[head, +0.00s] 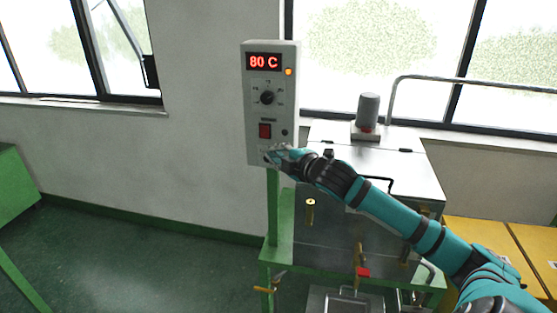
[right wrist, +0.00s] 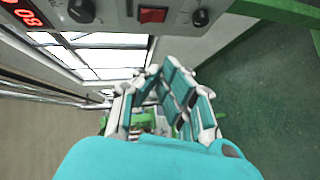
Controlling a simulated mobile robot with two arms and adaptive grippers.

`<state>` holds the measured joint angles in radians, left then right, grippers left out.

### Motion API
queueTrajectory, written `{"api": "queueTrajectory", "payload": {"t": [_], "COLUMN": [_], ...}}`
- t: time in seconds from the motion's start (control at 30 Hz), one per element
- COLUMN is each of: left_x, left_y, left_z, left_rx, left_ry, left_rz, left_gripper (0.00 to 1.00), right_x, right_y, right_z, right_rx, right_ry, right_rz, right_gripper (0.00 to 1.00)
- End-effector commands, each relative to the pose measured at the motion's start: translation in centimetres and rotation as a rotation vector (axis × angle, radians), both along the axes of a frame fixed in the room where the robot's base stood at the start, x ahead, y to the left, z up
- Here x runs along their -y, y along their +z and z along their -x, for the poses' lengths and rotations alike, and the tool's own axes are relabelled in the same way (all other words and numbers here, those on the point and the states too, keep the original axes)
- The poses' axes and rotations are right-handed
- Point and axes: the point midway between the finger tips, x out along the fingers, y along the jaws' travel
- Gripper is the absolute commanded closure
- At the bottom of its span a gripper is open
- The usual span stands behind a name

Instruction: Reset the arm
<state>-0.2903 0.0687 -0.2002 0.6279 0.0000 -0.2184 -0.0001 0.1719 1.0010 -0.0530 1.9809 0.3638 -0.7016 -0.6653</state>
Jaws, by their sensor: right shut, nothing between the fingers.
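My right arm comes in from the lower right of the head view. Its gripper (head: 277,155) is at the lower part of the grey control box (head: 254,110), just below the red switch (head: 265,131). I cannot tell whether it touches the box. In the right wrist view my right gripper (right wrist: 160,80) is shut with nothing held, its fingers bent together. That view shows the box's red switch (right wrist: 153,15) and black knob (right wrist: 82,10) at the top edge. The display (head: 264,62) reads 80 C. My left gripper is not in view.
The box stands on a green post (head: 273,210) of a green-framed machine with a metal lid (head: 410,170) and a grey cylinder (head: 368,110) on top. Yellow tables (head: 535,245) stand at the right. Open green floor (head: 130,265) lies to the left.

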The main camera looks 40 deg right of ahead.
Motion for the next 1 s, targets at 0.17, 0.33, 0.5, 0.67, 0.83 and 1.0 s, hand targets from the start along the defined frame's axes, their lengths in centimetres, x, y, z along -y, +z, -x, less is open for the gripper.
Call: {"api": "queueTrajectory", "payload": {"t": [0.17,0.33,0.5,0.67,0.83,1.0], "left_x": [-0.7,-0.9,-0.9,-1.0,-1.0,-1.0], "left_y": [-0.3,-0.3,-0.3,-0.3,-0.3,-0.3], "left_z": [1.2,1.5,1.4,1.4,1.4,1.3], "left_rx": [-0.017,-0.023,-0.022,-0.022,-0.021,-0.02], "left_ry": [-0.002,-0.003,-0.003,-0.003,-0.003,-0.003], "left_rz": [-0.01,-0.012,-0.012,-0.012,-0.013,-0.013], "left_gripper": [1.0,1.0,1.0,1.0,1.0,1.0], "right_x": [-0.1,-0.1,-0.1,-0.1,-2.0,-6.9], "right_y": [0.1,0.1,0.1,-0.1,-4.3,-13.9], "right_z": [0.5,0.5,0.5,0.5,1.7,6.5], "right_rx": [0.0,0.0,0.0,-0.002,-0.078,-0.274], "right_ry": [0.0,0.0,0.0,0.0,-0.014,-0.089], "right_rz": [-0.001,-0.001,-0.001,-0.003,-0.08,-0.286], "right_gripper": [1.0,1.0,1.0,1.0,1.0,1.0]}}
